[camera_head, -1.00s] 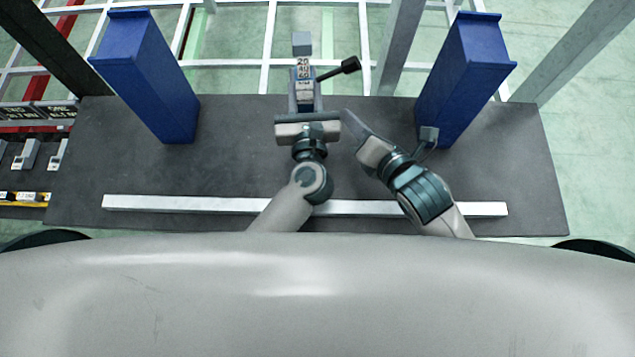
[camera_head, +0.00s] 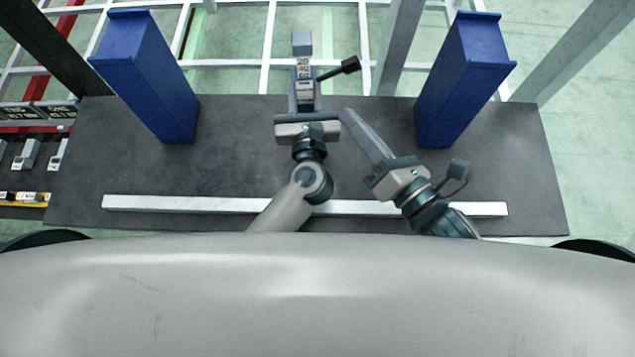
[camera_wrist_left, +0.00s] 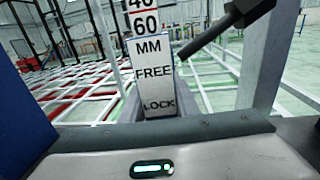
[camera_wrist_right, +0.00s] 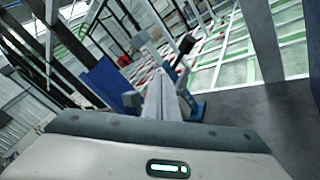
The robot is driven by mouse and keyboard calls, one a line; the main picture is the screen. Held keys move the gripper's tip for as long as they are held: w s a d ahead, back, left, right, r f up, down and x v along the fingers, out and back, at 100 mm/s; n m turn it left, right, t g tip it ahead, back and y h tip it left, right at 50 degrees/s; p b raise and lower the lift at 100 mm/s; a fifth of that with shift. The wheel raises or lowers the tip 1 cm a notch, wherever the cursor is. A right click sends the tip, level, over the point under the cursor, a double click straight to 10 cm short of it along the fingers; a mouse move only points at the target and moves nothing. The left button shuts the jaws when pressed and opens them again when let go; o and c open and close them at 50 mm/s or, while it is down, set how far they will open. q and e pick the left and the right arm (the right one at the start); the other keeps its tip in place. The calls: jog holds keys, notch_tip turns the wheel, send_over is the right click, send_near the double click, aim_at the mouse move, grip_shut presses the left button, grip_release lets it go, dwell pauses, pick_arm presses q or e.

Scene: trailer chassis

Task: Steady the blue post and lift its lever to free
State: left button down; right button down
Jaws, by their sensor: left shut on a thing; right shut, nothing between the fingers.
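The post (camera_head: 304,85) stands at the back middle of the dark table, with a white scale face. In the left wrist view the face (camera_wrist_left: 155,75) reads MM, FREE and LOCK. Its black lever (camera_head: 338,69) sticks out to the right and slants upward; the lever also shows in the left wrist view (camera_wrist_left: 215,30). My left gripper (camera_head: 305,112) is shut on the post from the front, its fingers mostly hidden. My right gripper (camera_head: 347,116) is shut and empty, its fingers slanting toward the post's right side, in front of the lever and apart from it.
Large blue columns stand at the left (camera_head: 150,80) and right (camera_head: 462,80) of the dark table (camera_head: 240,165). A white bar (camera_head: 180,203) lies along its front. Grey uprights (camera_head: 398,45) rise behind it. Table between post and right column is mostly clear.

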jog(key=s+a+r+n+y, duration=0.5)
jog(key=s+r+n+y, duration=0.3)
jog(key=s+r+y, duration=0.15)
jog(key=s+f+n+g+h, duration=0.2)
jog(key=s+f, duration=0.3)
jog(key=f, duration=0.3)
jog(key=s+a+f+n+g+h, duration=0.1)
jog(key=s+f+g+h, duration=0.1)
jog(key=s+f+g, duration=0.3)
notch_tip(320, 180, down, 4)
jog(key=shift+n, duration=0.4)
